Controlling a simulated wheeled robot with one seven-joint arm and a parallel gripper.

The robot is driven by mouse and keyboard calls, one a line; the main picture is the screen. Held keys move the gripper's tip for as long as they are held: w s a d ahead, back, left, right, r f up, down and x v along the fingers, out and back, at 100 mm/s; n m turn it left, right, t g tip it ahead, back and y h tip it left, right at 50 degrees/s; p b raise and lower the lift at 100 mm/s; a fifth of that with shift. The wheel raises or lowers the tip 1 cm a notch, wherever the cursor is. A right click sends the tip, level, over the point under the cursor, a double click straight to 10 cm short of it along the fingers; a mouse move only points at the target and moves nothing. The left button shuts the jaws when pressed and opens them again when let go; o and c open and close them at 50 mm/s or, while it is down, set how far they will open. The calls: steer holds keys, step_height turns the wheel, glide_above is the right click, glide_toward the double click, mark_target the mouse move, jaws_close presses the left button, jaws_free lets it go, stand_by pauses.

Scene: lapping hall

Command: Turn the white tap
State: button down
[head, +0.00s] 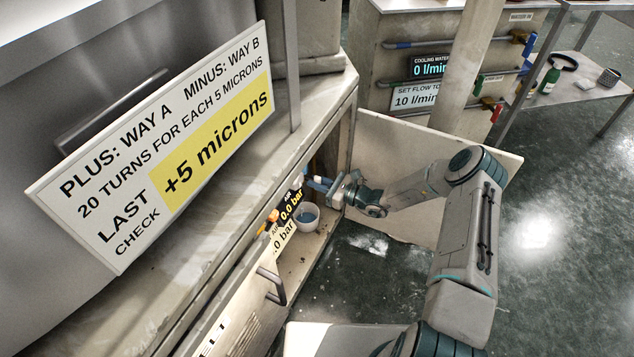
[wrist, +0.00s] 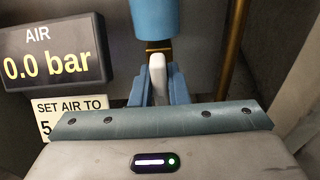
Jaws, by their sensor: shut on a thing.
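The white tap (wrist: 157,70) shows in the wrist view as a short pale handle below a blue cylinder (wrist: 154,18). My gripper (wrist: 156,88) has its blue fingers on either side of the handle and is shut on it. In the head view my gripper (head: 318,184) reaches from the right into the open cabinet, and the tap cannot be made out there. The air display (wrist: 52,55) left of the tap reads 0.0 bar. A sign (wrist: 72,115) below it begins "SET AIR TO 5"; the rest is hidden behind my gripper.
A brass-coloured pipe (wrist: 232,45) runs right of the tap. An open pale door panel (head: 400,150) stands behind my arm. Dark floor (head: 545,260) on the right is clear.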

steer(key=shift+s+f, duration=0.1)
stand_by(0.3)
steer(key=c, duration=1.4)
jaws_free()
steer(key=shift+c, duration=0.2)
steer(key=p+v, duration=0.3)
steer(key=v, duration=1.1)
steer(key=shift+a, duration=0.1)
